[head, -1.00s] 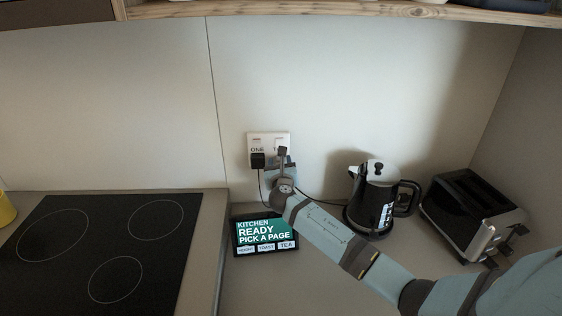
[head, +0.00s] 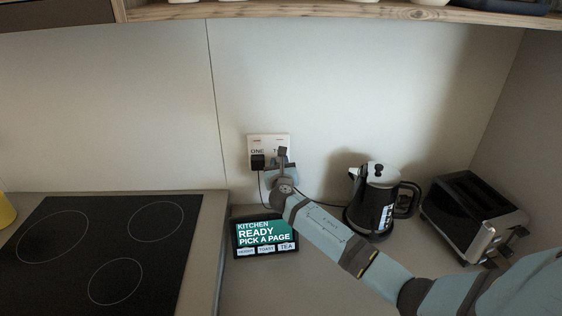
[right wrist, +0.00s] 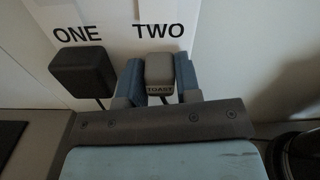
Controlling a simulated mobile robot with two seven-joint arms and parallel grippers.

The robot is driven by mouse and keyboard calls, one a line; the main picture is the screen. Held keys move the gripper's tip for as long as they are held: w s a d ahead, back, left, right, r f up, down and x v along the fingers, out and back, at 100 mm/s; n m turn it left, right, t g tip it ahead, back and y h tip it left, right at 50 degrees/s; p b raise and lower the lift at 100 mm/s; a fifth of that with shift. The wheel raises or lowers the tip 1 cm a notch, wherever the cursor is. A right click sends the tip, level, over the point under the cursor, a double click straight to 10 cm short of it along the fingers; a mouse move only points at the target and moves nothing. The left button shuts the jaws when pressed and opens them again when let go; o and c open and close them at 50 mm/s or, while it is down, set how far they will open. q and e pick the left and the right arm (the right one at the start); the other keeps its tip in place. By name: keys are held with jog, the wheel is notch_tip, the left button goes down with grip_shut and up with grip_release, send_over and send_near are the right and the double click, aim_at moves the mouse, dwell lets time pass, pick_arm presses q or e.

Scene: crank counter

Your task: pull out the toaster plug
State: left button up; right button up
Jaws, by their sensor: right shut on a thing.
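The toaster plug is the grey plug marked TOAST (right wrist: 160,75), at the socket side labelled TWO on the white wall socket (head: 268,140). My right gripper (right wrist: 158,80) is shut on this plug, with one blue finger on each side of it. In the head view my right gripper (head: 281,165) is at the socket and mostly hides the plug. I cannot tell whether the plug is fully seated. The toaster (head: 470,216) stands on the counter at the right. My left gripper is not in view.
A black plug (head: 257,161) is in the socket side labelled ONE, close beside my right gripper. A tablet screen (head: 266,234) stands below the socket. A kettle (head: 372,205) stands between my forearm and the toaster. A black hob (head: 105,250) is at the left; a shelf (head: 340,11) runs above.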

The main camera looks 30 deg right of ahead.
jog(key=shift+s, duration=0.1)
grip_shut()
jog(key=shift+s+a+p, duration=0.2)
jog(key=shift+s+p, duration=0.05)
jog(key=shift+p, duration=0.05)
jog(key=shift+s+a, duration=0.2)
jog(key=shift+s, duration=0.1)
jog(key=shift+p+v, duration=1.35)
jog(key=shift+v, duration=0.65)
jog(key=shift+s, duration=0.1)
